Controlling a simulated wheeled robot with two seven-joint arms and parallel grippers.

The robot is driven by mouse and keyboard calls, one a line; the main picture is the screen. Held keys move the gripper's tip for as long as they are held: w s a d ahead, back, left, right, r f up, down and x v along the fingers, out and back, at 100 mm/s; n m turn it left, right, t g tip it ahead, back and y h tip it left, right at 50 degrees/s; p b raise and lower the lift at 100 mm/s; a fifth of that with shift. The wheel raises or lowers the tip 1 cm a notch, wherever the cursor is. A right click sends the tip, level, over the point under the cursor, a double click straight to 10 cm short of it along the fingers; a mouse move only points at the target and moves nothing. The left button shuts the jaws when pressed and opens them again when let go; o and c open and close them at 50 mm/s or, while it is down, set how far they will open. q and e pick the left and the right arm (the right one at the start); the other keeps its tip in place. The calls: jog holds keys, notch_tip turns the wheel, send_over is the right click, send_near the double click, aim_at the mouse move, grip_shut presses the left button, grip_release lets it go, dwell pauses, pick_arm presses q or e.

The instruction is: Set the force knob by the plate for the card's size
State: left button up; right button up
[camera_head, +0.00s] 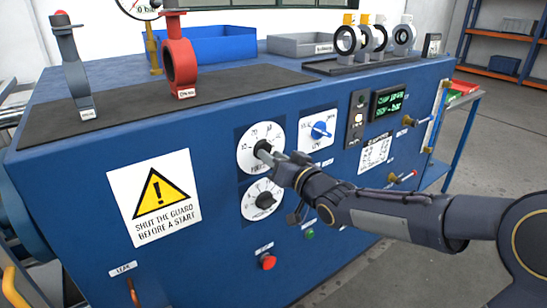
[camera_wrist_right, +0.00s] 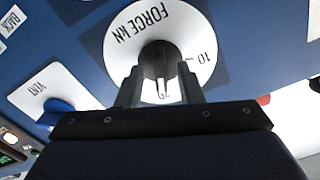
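The force knob (camera_head: 264,147) is dark and sits on a round white dial (camera_head: 250,160) with a printed scale on the blue panel. In the wrist view the dial (camera_wrist_right: 195,25) reads "FORCE kN" upside down, and a "10" shows. My right gripper (camera_head: 270,153) is at the knob. In the wrist view its fingers (camera_wrist_right: 160,85) stand on either side of the knob (camera_wrist_right: 158,55); whether they press on it is unclear. A white pointer mark shows between them. A white plate (camera_head: 376,153) with small unreadable print is right of the dials. My left gripper is out of view.
A second dial (camera_head: 262,200) is just below. A blue vent knob (camera_head: 319,130) is to the right. A green-lit display (camera_head: 388,102) and a red button (camera_head: 268,261) are on the panel. A red valve (camera_head: 180,62) and grey ring valves (camera_head: 348,40) stand on top.

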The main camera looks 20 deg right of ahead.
jog(key=v, duration=0.7)
jog(key=shift+s+p, duration=0.25)
jog(key=shift+p, duration=0.15)
jog(key=shift+d, duration=0.1)
jog(key=s+d+f+m+g+h, duration=0.1)
jog(key=s+d+f+g+h, duration=0.25)
jog(key=s, duration=0.25)
jog(key=s+d+f+m+g+h, duration=0.1)
jog(key=s+d+f+g+h, duration=0.1)
jog(key=s+f, duration=0.3)
jog(key=s+a+f+g+y, duration=0.1)
jog(key=s+a+f+g, duration=0.15)
jog(key=s, duration=0.55)
jog(key=s+a+f+g+y, duration=0.2)
jog(key=s+f+g, duration=0.1)
jog(key=s, duration=0.5)
notch_tip(320, 180, up, 18)
jog(key=n+p, duration=0.1)
jog(key=p, duration=1.7)
jog(key=shift+s+p, duration=0.25)
jog(key=shift+p, duration=0.05)
